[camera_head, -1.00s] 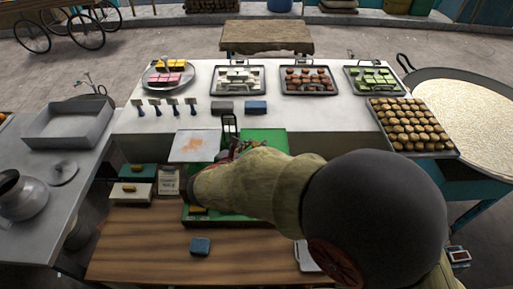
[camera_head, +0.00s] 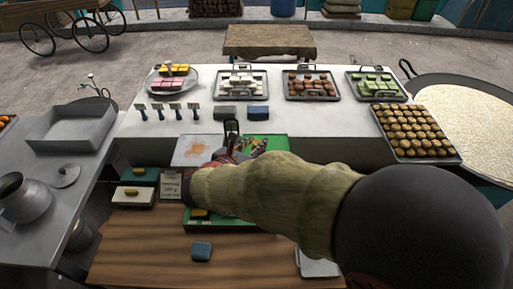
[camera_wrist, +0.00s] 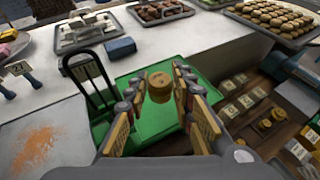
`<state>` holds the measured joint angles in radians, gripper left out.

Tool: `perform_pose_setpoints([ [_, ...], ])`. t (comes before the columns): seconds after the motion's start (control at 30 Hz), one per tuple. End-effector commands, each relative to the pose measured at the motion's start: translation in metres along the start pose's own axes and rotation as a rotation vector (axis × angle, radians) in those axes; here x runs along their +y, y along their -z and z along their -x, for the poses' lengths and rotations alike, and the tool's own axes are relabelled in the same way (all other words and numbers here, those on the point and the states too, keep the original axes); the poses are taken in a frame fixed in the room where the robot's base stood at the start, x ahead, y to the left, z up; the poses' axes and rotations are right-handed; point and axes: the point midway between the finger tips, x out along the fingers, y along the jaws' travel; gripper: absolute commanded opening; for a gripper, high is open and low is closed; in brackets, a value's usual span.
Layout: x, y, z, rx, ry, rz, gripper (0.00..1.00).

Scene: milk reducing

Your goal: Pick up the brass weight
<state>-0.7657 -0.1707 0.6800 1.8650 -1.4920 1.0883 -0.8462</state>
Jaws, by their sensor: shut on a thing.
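The brass weight (camera_wrist: 159,88) is a small round golden piece between the fingers of my gripper (camera_wrist: 160,76) in the wrist view. My gripper is shut on it, with a finger on each side, over a green tray (camera_wrist: 154,118). In the head view my gripper (camera_head: 243,147) is above the green tray (camera_head: 270,142), and my arm hides much of the tray. I cannot make out the held weight in the head view. Other brass weights (camera_wrist: 265,124) stand at the right in the wrist view.
A black upright handle (camera_wrist: 88,82) stands left of my fingers, beside a pale tray with orange powder (camera_wrist: 35,142). The white counter (camera_head: 300,112) behind holds trays of sweets. A blue block (camera_head: 201,251) lies on the wooden table (camera_head: 150,250), whose front has free room.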

Motion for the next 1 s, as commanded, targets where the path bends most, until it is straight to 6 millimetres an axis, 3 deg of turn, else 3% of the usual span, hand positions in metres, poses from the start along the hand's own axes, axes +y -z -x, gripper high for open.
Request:
perform_pose_setpoints([
  [0.27,-0.002,-0.029,0.054,-0.001,-0.005,-0.001,0.00],
  [0.6,-0.007,-0.029,0.117,0.000,-0.005,0.000,0.00],
  [0.8,-0.009,-0.029,0.139,0.000,-0.003,0.000,0.00],
  [1.0,-0.010,-0.030,0.146,-0.001,-0.001,0.000,0.00],
])
